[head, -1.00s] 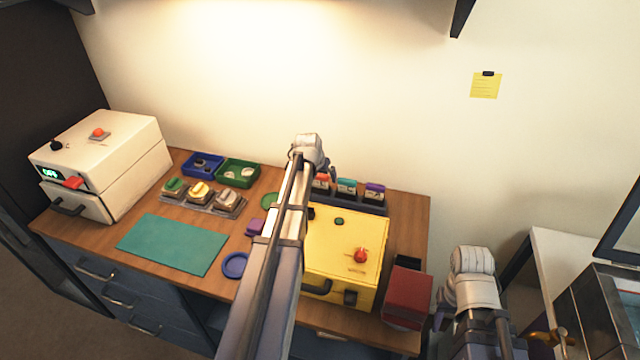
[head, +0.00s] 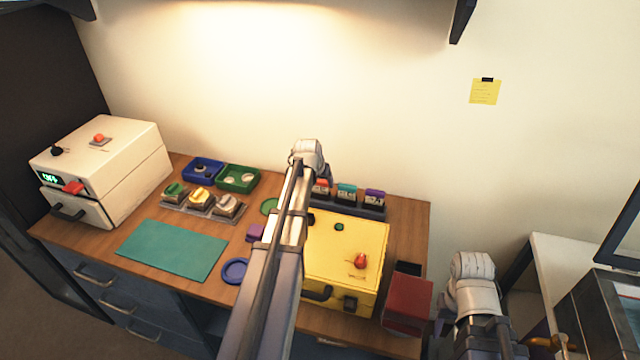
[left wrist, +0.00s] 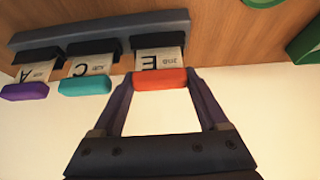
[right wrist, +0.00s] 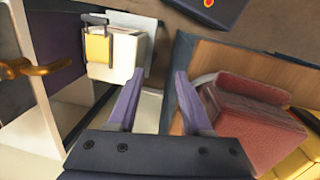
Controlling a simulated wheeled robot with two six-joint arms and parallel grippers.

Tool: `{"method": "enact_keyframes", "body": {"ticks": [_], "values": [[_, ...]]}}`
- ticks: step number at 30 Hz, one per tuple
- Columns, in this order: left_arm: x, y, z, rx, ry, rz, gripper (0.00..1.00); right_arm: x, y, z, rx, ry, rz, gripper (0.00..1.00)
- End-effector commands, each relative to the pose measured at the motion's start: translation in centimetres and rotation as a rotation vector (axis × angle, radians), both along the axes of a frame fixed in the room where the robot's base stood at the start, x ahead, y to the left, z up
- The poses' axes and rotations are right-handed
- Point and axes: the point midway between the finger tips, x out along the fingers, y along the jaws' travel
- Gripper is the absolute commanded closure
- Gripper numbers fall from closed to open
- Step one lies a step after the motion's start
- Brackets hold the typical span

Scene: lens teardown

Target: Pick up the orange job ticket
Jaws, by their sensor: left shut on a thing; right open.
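The orange job ticket (left wrist: 161,77) has an orange top edge and a card marked E. It stands in a slot of the dark rack (left wrist: 100,31). My left gripper (left wrist: 162,84) is shut on its orange edge, one finger at each side. In the head view the orange ticket (head: 320,187) shows beside my left arm, which hides the gripper's tips. A teal ticket (left wrist: 85,84) marked C and a purple ticket (left wrist: 25,91) marked A stand in the same rack. My right gripper (right wrist: 159,78) is open and empty, away from the rack.
A yellow box (head: 345,255) stands in front of the rack, with a dark red box (head: 408,300) to its right. A teal mat (head: 172,249), a white machine (head: 105,165) and blue and green trays (head: 238,177) lie left of my left arm.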

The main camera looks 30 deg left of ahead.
Motion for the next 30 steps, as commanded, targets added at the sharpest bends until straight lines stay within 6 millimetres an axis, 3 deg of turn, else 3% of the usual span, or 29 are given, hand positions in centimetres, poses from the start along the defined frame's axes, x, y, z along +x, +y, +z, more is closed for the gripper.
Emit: {"method": "enact_keyframes", "body": {"ticks": [8,22,30], "values": [[0.0,0.0,1.9,0.000,0.000,0.000,0.76,0.0,0.0,1.9,0.000,0.000,0.000,0.50],[0.0,0.0,8.9,0.000,0.000,0.000,0.76,0.0,0.0,8.9,0.000,0.000,0.001,0.50],[0.0,0.0,10.1,0.000,0.000,0.000,0.76,0.0,0.0,10.1,0.000,0.000,0.002,0.50]]}}
